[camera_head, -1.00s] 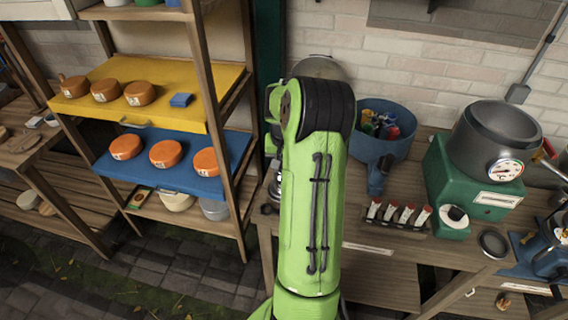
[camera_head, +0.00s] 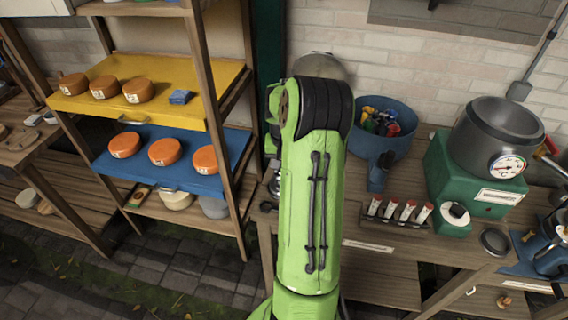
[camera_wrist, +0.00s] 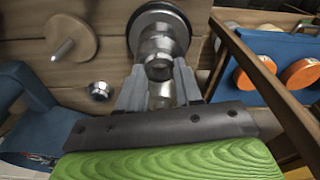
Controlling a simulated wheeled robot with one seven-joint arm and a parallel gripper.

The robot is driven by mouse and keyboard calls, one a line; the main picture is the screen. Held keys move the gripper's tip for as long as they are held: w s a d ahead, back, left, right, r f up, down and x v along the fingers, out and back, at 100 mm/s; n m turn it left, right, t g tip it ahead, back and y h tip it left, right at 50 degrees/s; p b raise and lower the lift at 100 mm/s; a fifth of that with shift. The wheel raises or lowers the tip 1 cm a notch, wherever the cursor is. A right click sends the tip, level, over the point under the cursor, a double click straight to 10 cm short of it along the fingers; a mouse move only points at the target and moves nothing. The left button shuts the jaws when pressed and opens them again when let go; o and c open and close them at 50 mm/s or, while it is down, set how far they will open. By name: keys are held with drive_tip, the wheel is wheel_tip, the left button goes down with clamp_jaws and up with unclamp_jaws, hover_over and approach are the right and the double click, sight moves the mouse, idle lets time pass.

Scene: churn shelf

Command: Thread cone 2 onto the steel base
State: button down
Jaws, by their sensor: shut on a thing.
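My gripper (camera_wrist: 160,92) shows at the bottom middle of the wrist view. Its two grey fingers are shut on a shiny steel piece, which I take to be cone 2 (camera_wrist: 158,70). Directly beyond it is a wider steel body with a dark round rim, which looks like the steel base (camera_wrist: 162,14). The steel parts line up in this view; I cannot tell whether the held piece touches the base or is threaded on it. In the head view my green arm hides the gripper and most of that spot.
A wooden disc with a peg (camera_wrist: 70,38) and a small metal nut (camera_wrist: 99,90) lie left of the gripper. In the head view, a blue tub (camera_head: 377,150), a rack of red-topped vials (camera_head: 398,214) and a pot (camera_head: 495,130) stand right. A cheese shelf (camera_head: 196,60) stands left.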

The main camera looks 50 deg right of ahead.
drive_tip(key=shift+f+b, duration=0.3)
drive_tip(key=shift+f, duration=0.1)
drive_tip(key=shift+f+b, duration=0.35)
drive_tip(key=shift+f, duration=0.15)
drive_tip(key=shift+f, duration=0.35)
drive_tip(key=shift+f+b, duration=0.2)
drive_tip(key=shift+b, duration=0.2)
drive_tip(key=shift+c, duration=1.8)
unclamp_jaws()
drive_tip(key=shift+r, duration=0.15)
